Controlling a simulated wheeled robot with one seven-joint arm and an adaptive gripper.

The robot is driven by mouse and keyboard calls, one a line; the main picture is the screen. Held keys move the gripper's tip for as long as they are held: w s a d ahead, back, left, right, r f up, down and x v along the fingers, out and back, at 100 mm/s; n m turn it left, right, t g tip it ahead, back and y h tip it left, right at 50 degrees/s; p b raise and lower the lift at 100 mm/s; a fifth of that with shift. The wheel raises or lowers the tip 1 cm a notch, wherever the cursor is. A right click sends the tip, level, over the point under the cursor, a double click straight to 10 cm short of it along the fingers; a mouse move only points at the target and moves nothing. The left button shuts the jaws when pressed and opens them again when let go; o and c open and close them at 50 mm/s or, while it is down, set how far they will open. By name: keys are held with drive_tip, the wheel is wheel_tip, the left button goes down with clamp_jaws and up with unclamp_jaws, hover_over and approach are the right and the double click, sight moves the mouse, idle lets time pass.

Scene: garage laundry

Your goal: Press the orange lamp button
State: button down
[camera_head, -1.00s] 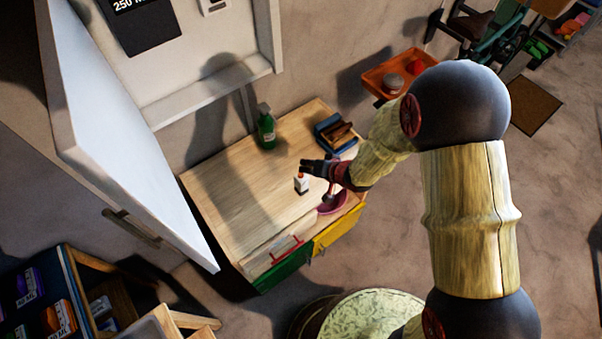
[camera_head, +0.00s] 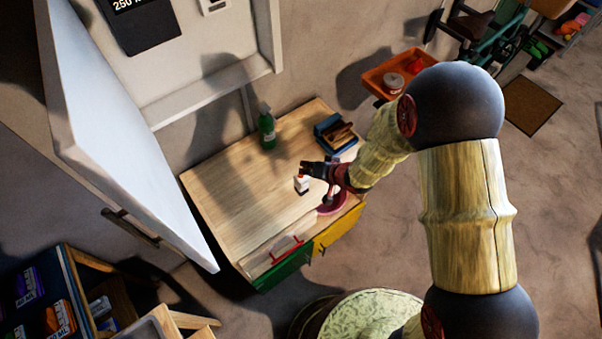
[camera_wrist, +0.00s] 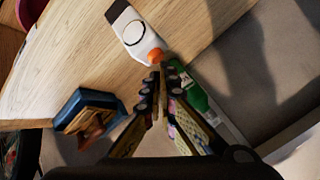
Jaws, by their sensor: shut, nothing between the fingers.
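The lamp is a small white block (camera_head: 302,187) with a dark end, standing on the wooden table. In the wrist view the white lamp (camera_wrist: 132,32) shows a round ring on its face, and its orange button (camera_wrist: 156,56) sticks out at the end nearest my fingers. My gripper (camera_head: 305,168) is just above the lamp in the head view. In the wrist view my gripper (camera_wrist: 161,72) is shut and empty, its fingertips right by the orange button. I cannot tell whether they touch it.
A green bottle (camera_head: 267,131) stands at the table's back, and a blue tray (camera_head: 327,128) with brown items lies at its right. A pink bowl (camera_head: 333,207) is close to my wrist. The table's left part (camera_head: 225,185) is clear.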

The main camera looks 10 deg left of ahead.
drive_tip(key=shift+f, duration=0.35)
idle(0.3)
drive_tip(key=shift+r, duration=0.1)
drive_tip(key=shift+r+p, duration=0.8)
drive_tip(key=shift+p, duration=0.05)
wheel_tip(320, 180, up, 6)
drive_tip(key=p, duration=0.6)
idle(0.4)
